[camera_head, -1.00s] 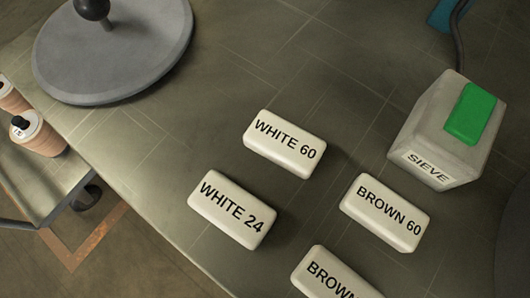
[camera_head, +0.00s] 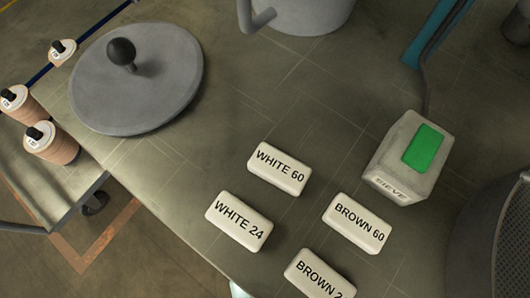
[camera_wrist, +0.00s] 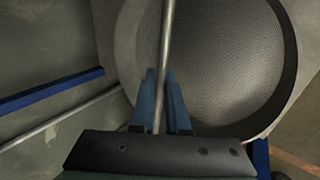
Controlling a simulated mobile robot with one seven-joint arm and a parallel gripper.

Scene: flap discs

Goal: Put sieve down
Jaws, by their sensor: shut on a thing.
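The sieve (camera_wrist: 225,60) fills the upper right of the wrist view: a round grey mesh in a dark rim, with a metal rod running up in front of it. My gripper (camera_wrist: 162,85) is shut on this rod, with one blue finger on each side. The mesh and dark rim of a round thing, which looks like the sieve (camera_head: 510,240), also show at the right edge of the head view, cut off by the frame. My gripper is outside the head view. What lies under the sieve is hidden.
A grey box marked SIEVE with a green button (camera_head: 422,147) stands on the worktop. Labelled blocks, WHITE 60 (camera_head: 279,168), WHITE 24 (camera_head: 239,221) and BROWN 60 (camera_head: 356,223), lie left of it. A grey disc with a black knob (camera_head: 136,80) is upper left. A grey vessel (camera_head: 310,12) is at top.

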